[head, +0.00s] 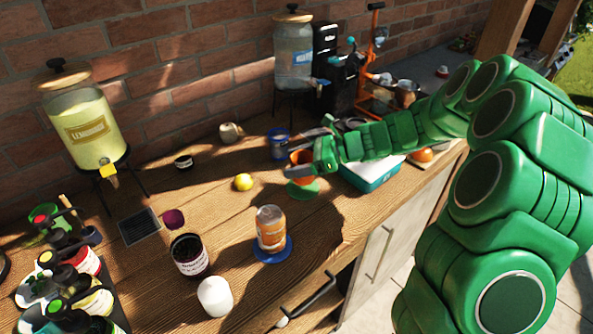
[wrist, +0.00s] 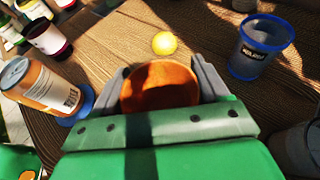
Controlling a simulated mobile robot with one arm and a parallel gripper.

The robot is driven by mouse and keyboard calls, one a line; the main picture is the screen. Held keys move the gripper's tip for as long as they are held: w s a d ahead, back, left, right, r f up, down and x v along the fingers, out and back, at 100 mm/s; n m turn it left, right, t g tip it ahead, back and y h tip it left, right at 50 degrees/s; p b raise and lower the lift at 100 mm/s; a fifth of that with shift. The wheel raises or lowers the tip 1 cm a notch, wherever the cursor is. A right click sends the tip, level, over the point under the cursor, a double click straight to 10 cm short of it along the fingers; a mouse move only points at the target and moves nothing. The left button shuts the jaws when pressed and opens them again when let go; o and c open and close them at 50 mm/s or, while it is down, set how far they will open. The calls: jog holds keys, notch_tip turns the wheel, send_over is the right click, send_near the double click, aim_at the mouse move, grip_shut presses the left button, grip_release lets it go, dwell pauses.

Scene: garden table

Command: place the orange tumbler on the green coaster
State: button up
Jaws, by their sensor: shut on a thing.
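The orange tumbler (head: 301,156) is between the fingers of my gripper (head: 299,163), which is shut on it. In the wrist view the round open mouth of the tumbler (wrist: 160,90) shows between the two grey fingers of my gripper (wrist: 163,82). The green coaster (head: 303,190) lies on the wooden table directly below the tumbler in the head view. A finger covers part of the tumbler, and I cannot tell whether its base touches the coaster. The coaster is hidden in the wrist view.
A blue cup (head: 279,143) stands close behind the gripper. A teal-and-white box (head: 372,174) is just to the right. A yellow ball (head: 243,181) lies to the left. An orange-labelled can (head: 270,228) stands on a blue coaster (head: 272,251) nearer the front.

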jog(key=shift+w+a+f, duration=0.1)
jog(key=shift+w+f, duration=0.05)
jog(key=shift+f, duration=1.6)
jog(key=shift+f, duration=0.15)
jog(key=o, duration=1.1)
jog(key=shift+c, duration=0.2)
